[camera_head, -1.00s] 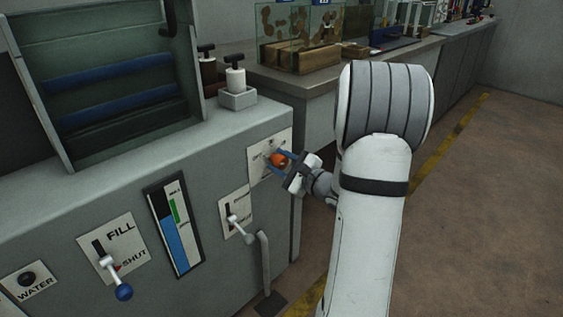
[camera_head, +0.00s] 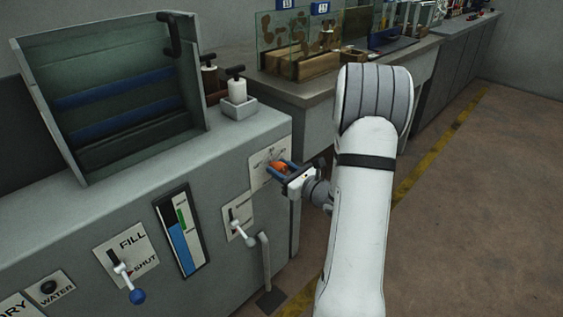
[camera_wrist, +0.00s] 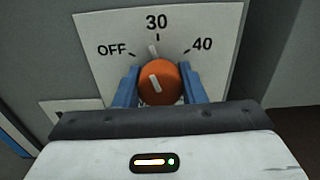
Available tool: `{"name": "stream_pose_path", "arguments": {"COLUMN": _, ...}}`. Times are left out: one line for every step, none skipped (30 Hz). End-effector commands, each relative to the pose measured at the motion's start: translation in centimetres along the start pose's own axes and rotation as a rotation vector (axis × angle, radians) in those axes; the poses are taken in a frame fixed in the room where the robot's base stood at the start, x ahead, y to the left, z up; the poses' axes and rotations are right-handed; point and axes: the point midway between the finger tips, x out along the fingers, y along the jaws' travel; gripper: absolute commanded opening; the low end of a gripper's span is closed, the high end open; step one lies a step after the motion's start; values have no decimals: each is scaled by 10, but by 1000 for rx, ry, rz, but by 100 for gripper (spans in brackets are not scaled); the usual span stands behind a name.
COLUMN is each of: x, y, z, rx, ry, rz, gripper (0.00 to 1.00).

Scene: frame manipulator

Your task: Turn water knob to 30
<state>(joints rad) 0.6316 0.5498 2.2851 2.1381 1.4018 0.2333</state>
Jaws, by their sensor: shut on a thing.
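The orange water knob (camera_wrist: 158,88) sits on a white dial plate (camera_wrist: 215,35) marked OFF, 30 and 40. Its white pointer leans slightly left of straight up, close to the 30 mark and a little to its OFF side. My gripper (camera_wrist: 157,92) is shut on the knob, with one blue finger on each side. In the head view the knob (camera_head: 279,167) is at the right end of the grey machine's front, and my gripper (camera_head: 283,172) reaches it from the right. The fingers hide part of the dial.
Left of the dial on the machine front are a small lever (camera_head: 238,225), a level gauge (camera_head: 180,230), a FILL/SHUT lever with a blue ball (camera_head: 137,296) and a black WATER button (camera_head: 48,287). A bent pipe (camera_head: 265,262) stands below. The floor at right is clear.

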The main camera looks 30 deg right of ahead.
Motion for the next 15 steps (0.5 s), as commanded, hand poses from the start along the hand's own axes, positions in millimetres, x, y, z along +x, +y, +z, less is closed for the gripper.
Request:
{"name": "stream_pose_path", "arguments": {"x": 0, "y": 0, "z": 4, "rx": 38, "ry": 1, "rz": -1, "gripper": 14}}
{"name": "stream_pose_path", "arguments": {"x": 0, "y": 0, "z": 4, "rx": 60, "ry": 1, "rz": -1, "gripper": 14}}
{"name": "stream_pose_path", "arguments": {"x": 0, "y": -1, "z": 4, "rx": 88, "ry": 1, "rz": -1, "gripper": 14}}
{"name": "stream_pose_path", "arguments": {"x": 0, "y": -1, "z": 4, "rx": 107, "ry": 0, "rz": -1, "gripper": 14}}
{"name": "stream_pose_path", "arguments": {"x": 0, "y": -1, "z": 4, "rx": 126, "ry": 0, "rz": -1, "gripper": 14}}
{"name": "stream_pose_path", "arguments": {"x": 0, "y": -1, "z": 3, "rx": 149, "ry": -1, "rz": -1, "gripper": 14}}
{"name": "stream_pose_path", "arguments": {"x": 0, "y": -1, "z": 3, "rx": 166, "ry": -1, "rz": -1, "gripper": 14}}
{"name": "stream_pose_path", "arguments": {"x": 0, "y": -1, "z": 3, "rx": 180, "ry": -1, "rz": -1, "gripper": 14}}
{"name": "stream_pose_path", "arguments": {"x": 0, "y": -1, "z": 3, "rx": 199, "ry": -1, "rz": -1, "gripper": 14}}
{"name": "stream_pose_path", "arguments": {"x": 0, "y": -1, "z": 3, "rx": 211, "ry": -1, "rz": -1, "gripper": 14}}
{"name": "stream_pose_path", "arguments": {"x": 0, "y": -1, "z": 3, "rx": 221, "ry": -1, "rz": -1, "gripper": 14}}
{"name": "stream_pose_path", "arguments": {"x": 0, "y": -1, "z": 2, "rx": 236, "ry": -1, "rz": -1, "gripper": 14}}
{"name": "stream_pose_path", "arguments": {"x": 0, "y": -1, "z": 2, "rx": 245, "ry": -1, "rz": -2, "gripper": 14}}
{"name": "stream_pose_path", "arguments": {"x": 0, "y": -1, "z": 2, "rx": 252, "ry": -1, "rz": -2, "gripper": 14}}
{"name": "stream_pose_path", "arguments": {"x": 0, "y": -1, "z": 2, "rx": 261, "ry": -1, "rz": -2, "gripper": 14}}
